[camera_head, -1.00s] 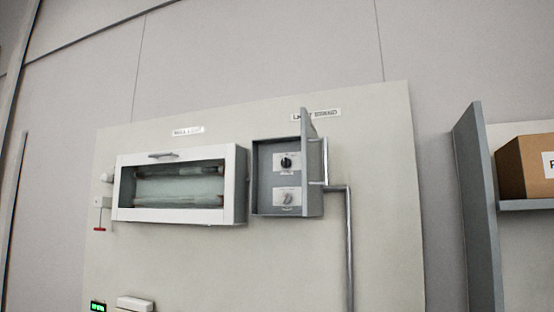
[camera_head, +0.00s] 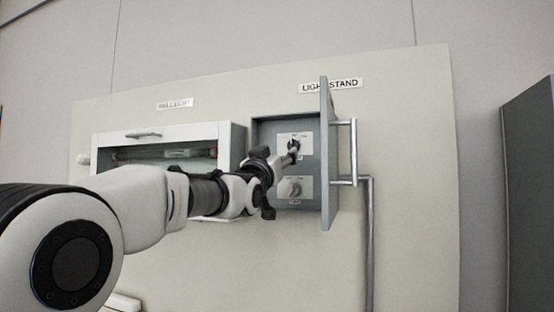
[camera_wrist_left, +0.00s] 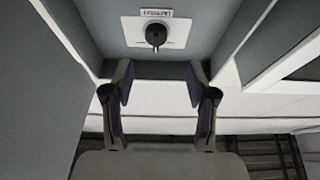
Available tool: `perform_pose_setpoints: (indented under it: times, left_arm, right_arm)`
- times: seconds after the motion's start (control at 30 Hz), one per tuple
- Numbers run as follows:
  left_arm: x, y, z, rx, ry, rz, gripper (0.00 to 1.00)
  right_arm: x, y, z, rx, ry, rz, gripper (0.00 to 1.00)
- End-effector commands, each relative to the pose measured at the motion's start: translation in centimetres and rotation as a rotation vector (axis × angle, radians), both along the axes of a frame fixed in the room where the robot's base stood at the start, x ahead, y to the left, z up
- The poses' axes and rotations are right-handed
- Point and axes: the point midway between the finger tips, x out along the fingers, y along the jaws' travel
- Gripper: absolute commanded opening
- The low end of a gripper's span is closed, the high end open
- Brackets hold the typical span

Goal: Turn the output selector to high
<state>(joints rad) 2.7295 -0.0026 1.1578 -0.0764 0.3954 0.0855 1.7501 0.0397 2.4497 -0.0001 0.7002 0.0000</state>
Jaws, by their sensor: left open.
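The open grey box (camera_head: 265,130) under the sign reading "LIGHT STAND" holds two knobs on white plates. The upper knob (camera_head: 294,146) is black; the lower knob (camera_head: 295,188) is grey. Their small labels are too blurred to read, so I cannot tell which is the output selector. My left gripper (camera_head: 286,158) reaches into the box at the upper knob and partly covers its plate. In the left wrist view, the left gripper (camera_wrist_left: 160,82) is open and empty, with a black knob (camera_wrist_left: 156,34) beyond its fingertips, apart from them. My right gripper is not in view.
The box's open door (camera_head: 328,150) stands out at its right, with a long handle (camera_head: 354,150). A white-framed glass cabinet (camera_head: 170,135) is at the left, partly behind my arm. A conduit (camera_head: 370,240) runs down the panel. A grey upright (camera_head: 530,190) stands far right.

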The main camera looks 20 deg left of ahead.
Motion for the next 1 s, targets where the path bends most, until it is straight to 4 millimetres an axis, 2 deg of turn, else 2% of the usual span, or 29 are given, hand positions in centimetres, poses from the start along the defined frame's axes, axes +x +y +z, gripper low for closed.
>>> perform_pose_setpoints:
  times: [0.17,0.3,0.4,0.53,0.77,0.9,0.93,1.0]
  left_arm:
    - [2.1,-0.1,1.6,0.000,0.001,-0.001,0.58]
    - [4.8,-0.2,2.7,0.000,0.003,0.000,0.58]
    - [6.2,-0.2,3.1,0.000,0.002,0.000,0.58]
    - [7.1,-0.3,3.0,0.000,0.002,0.000,0.58]
    - [7.2,-0.3,2.8,0.000,0.002,0.000,0.58]
    - [7.2,-0.3,2.8,0.000,0.002,0.000,0.08]
    - [7.2,-0.3,2.7,0.000,0.002,0.000,0.00]
    - [7.2,-0.3,2.7,0.000,0.003,-0.001,0.00]
  right_arm:
    - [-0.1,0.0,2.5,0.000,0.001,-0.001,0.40]
    - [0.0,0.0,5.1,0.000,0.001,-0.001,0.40]
    - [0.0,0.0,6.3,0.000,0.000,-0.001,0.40]
    - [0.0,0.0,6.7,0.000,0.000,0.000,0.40]
    - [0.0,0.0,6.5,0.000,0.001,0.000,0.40]
    - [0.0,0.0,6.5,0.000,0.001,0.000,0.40]
    - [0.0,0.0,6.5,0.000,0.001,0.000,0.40]
    - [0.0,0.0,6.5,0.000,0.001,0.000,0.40]
